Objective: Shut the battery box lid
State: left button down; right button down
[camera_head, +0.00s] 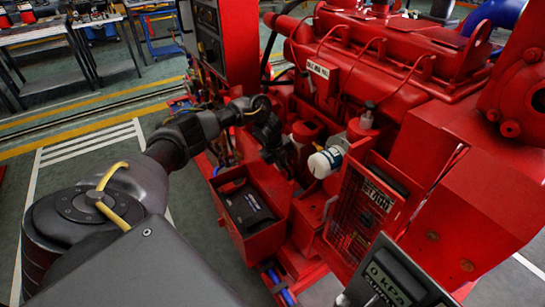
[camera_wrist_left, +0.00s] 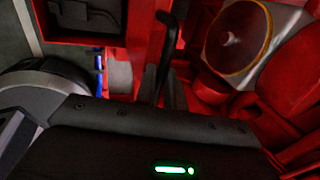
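The red battery box (camera_head: 262,247) stands open at the centre of the head view, with a dark battery (camera_head: 247,207) inside. In the left wrist view, part of the box's dark interior and its red wall (camera_wrist_left: 143,45) show at upper left. I cannot clearly separate the lid from the red panels behind the box. My left gripper (camera_head: 278,148) is just behind the box in the head view. In the left wrist view its fingertips (camera_wrist_left: 165,92) are close to a dark curved bar (camera_wrist_left: 165,45); whether they grip it is unclear. My right gripper is out of view.
The red engine (camera_head: 400,70) fills the back right. A gauge panel (camera_head: 385,280) is at the bottom right. Open floor lies to the left, with work tables beyond.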

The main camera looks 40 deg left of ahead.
pick_arm(q)
jog(key=shift+s, duration=0.15)
jog(key=shift+s+a+f+p, duration=0.1)
jog(key=shift+s+a+p, duration=0.15)
jog(key=shift+s+p, duration=0.65)
jog(key=shift+s, duration=0.1)
jog(key=shift+s+a+f+p, duration=0.15)
jog(key=shift+s+p, duration=0.15)
jog(key=shift+s, duration=0.2)
jog(key=shift+s+a+p, duration=0.1)
jog(key=shift+s+p, duration=0.15)
jog(key=shift+s, duration=0.35)
